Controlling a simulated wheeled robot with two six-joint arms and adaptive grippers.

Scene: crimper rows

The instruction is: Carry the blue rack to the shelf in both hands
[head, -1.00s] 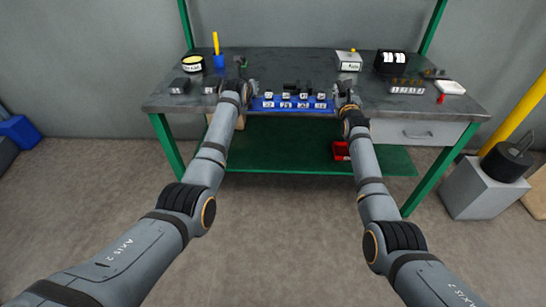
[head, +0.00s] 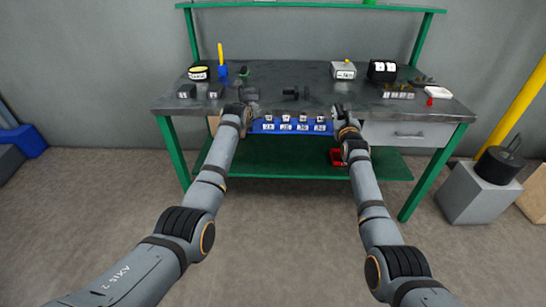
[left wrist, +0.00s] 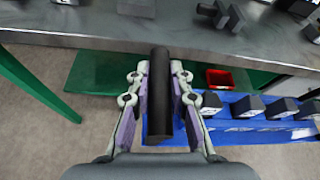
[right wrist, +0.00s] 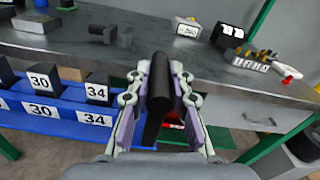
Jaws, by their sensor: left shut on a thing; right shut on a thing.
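The blue rack (head: 291,127) hangs level between my two grippers, in front of the workbench's front edge. It holds a row of dark blocks with white labels; the right wrist view shows the rack (right wrist: 62,128) with labels 30 and 34. My left gripper (head: 249,111) is shut on the black handle (left wrist: 160,95) at the rack's left end. My right gripper (head: 338,112) is shut on the black handle (right wrist: 160,95) at its right end. A green upper shelf (head: 310,6) spans the back of the bench; a lower green shelf (head: 285,162) lies under it.
The workbench top (head: 300,98) carries a dark tool (head: 296,93) near its middle, a grey box (head: 343,71) and a black box (head: 382,70). A red bin (head: 339,157) sits on the lower shelf. A grey pedestal (head: 482,195) stands at right.

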